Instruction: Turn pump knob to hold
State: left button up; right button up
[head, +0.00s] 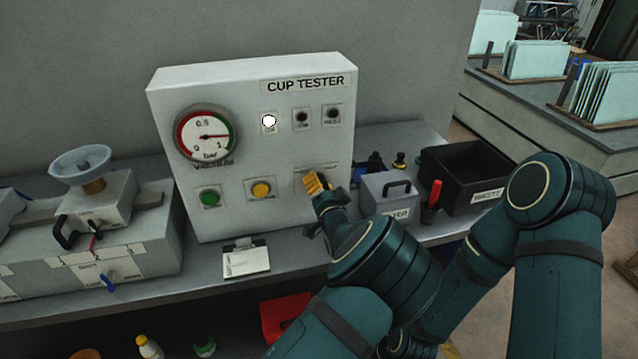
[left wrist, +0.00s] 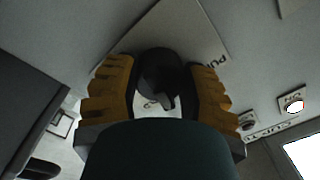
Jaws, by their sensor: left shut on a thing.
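The white cup tester box (head: 240,85) stands on the bench against the wall. Its pump knob (left wrist: 160,72) is black and round in the left wrist view, on a plate with a partly readable "PU..." label (left wrist: 215,58). My left gripper (head: 314,184) is at the lower right of the panel. Its yellow ribbed fingers (left wrist: 162,92) are shut on the knob, one on each side. In the head view the gripper hides the knob. The knob's pointer setting cannot be read clearly. My right gripper is not in view.
A gauge (head: 205,135), a green button (head: 209,197) and a yellow button (head: 260,190) are left of the gripper. One lamp (head: 268,122) is lit white. A grey box (head: 388,196) and a black bin (head: 462,172) stand to the right.

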pick_arm(q)
jog(key=m, duration=0.5)
jog(key=shift+p, duration=0.35)
jog(key=shift+m, duration=0.4)
jog(key=o, duration=1.2)
jog(key=shift+f, duration=0.1)
jog(key=shift+o, duration=0.2)
jog(key=shift+s, duration=0.1)
jog(key=v, duration=1.1)
jog(key=shift+s, duration=0.4)
jog(key=shift+f, duration=0.15)
